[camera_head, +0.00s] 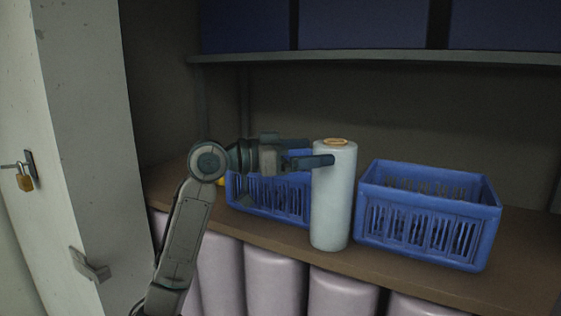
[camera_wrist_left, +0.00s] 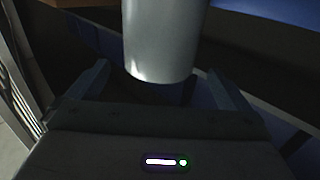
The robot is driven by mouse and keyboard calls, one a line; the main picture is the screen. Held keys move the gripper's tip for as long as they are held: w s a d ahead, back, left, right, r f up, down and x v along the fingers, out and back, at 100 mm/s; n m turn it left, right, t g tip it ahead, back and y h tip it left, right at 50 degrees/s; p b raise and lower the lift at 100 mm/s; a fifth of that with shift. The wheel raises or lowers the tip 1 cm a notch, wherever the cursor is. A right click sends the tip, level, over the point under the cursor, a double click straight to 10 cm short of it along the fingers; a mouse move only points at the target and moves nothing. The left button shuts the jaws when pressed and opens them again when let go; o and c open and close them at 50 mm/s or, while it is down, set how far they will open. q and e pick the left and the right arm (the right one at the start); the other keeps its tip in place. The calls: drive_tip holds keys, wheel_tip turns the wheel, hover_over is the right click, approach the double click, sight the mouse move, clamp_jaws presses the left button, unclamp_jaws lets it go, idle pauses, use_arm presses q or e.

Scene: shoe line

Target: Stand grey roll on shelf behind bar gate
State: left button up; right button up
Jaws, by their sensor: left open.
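The grey roll (camera_head: 333,205) is pale and upright, with a brown core ring on top. Its base appears to rest on the brown shelf (camera_head: 402,268) near the front edge, between two blue crates. My left gripper (camera_head: 318,154) is open at the roll's upper part, with one finger in front of it. In the left wrist view the roll (camera_wrist_left: 165,40) shows between the two spread fingers (camera_wrist_left: 158,66); I cannot tell whether they touch it. No bar gate can be made out. My right gripper is not in view.
A blue crate (camera_head: 425,227) stands close right of the roll; another (camera_head: 272,205) is behind my left arm. Pale pink rolls (camera_head: 272,285) stand below the shelf. An upper shelf (camera_head: 400,58) holds dark blue bins. A door with a padlock (camera_head: 25,183) is at left.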

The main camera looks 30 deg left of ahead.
use_arm(q)
drive_tip(key=b+v, duration=0.2)
drive_tip(key=v, duration=0.4)
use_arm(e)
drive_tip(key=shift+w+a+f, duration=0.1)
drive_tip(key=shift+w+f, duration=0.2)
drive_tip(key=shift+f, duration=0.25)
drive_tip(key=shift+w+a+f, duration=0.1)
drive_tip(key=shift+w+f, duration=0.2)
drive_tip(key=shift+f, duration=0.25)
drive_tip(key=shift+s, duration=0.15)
use_arm(q)
drive_tip(key=shift+f, duration=0.1)
